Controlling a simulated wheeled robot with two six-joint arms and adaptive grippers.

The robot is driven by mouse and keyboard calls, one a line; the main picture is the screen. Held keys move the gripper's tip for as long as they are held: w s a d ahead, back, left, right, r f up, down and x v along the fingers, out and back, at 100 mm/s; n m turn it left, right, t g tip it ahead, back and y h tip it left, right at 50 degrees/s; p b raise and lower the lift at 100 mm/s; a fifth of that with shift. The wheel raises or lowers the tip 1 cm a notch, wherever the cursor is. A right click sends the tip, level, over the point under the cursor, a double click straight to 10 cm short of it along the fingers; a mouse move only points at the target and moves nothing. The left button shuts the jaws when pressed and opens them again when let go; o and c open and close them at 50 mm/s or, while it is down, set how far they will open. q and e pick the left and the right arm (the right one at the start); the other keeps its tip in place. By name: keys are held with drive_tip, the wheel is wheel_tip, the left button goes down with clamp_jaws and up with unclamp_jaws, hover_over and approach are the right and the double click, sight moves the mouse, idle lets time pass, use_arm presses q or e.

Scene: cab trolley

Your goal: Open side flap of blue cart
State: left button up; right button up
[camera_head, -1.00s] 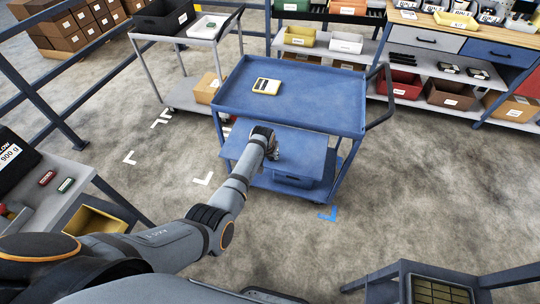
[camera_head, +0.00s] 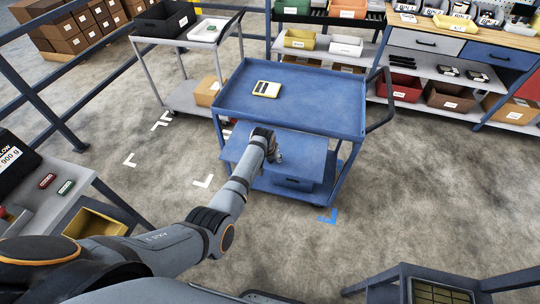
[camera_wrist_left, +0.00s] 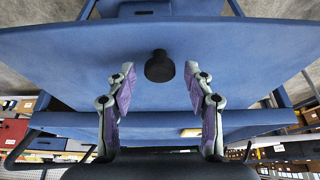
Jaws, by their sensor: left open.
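The blue cart (camera_head: 290,98) stands in the middle of the head view. Its side flap (camera_head: 308,160) is a flat blue panel below the top tray and appears to slant outward from the near side. In the left wrist view the flap (camera_wrist_left: 80,65) fills the middle, with a round black knob (camera_wrist_left: 159,67) on its face. My left gripper (camera_head: 277,157) is at the flap in the head view. In the left wrist view it (camera_wrist_left: 159,84) is open, one finger on each side of the knob, with gaps showing. My right gripper is not in view.
A yellow-and-white device (camera_head: 266,89) lies on the cart's top tray. A grey trolley (camera_head: 184,95) stands behind left, and shelves with bins (camera_head: 453,97) stand at the back. A grey table (camera_head: 48,205) is at the left. The floor right of the cart is clear.

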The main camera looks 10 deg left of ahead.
use_arm(q)
drive_tip(key=v, duration=0.7)
drive_tip(key=shift+r, duration=0.1)
